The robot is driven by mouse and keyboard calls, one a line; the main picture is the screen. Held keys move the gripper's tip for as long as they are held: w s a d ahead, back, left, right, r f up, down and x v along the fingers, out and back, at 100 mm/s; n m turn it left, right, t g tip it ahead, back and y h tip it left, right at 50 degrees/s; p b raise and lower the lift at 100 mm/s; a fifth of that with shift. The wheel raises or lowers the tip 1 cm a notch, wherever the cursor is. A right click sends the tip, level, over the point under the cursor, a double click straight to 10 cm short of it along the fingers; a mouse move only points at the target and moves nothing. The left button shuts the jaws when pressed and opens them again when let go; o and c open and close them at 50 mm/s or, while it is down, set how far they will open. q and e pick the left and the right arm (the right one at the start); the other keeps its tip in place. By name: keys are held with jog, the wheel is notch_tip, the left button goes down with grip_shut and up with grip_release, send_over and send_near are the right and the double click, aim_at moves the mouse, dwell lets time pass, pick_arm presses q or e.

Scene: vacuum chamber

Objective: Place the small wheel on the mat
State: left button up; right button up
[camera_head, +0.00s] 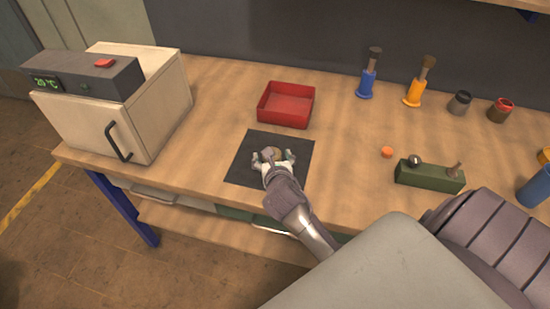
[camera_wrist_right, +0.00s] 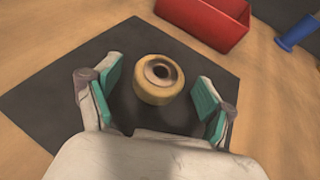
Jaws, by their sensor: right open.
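The small wheel (camera_wrist_right: 158,79) is a yellowish ring with a dark centre hole. In the right wrist view it rests on the dark mat (camera_wrist_right: 60,90), between and just beyond my open fingers, with gaps on both sides. In the head view the mat (camera_head: 248,173) lies on the wooden table, and the wheel (camera_head: 276,151) is partly hidden by my right gripper. My right gripper (camera_head: 274,158) is open over the mat; its teal finger pads also show in the right wrist view (camera_wrist_right: 155,95). My left gripper is not in view.
A red tray (camera_head: 286,123) stands just behind the mat. A white oven-like box (camera_head: 110,120) is at the left. At the right are a green block (camera_head: 428,179), an orange piece (camera_head: 387,152), blue (camera_head: 367,83) and yellow (camera_head: 415,93) upright tools, and small jars (camera_head: 460,102).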

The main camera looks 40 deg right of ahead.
jog(key=v, duration=1.1)
jog(key=shift+s+r, duration=0.15)
jog(key=shift+a, duration=0.1)
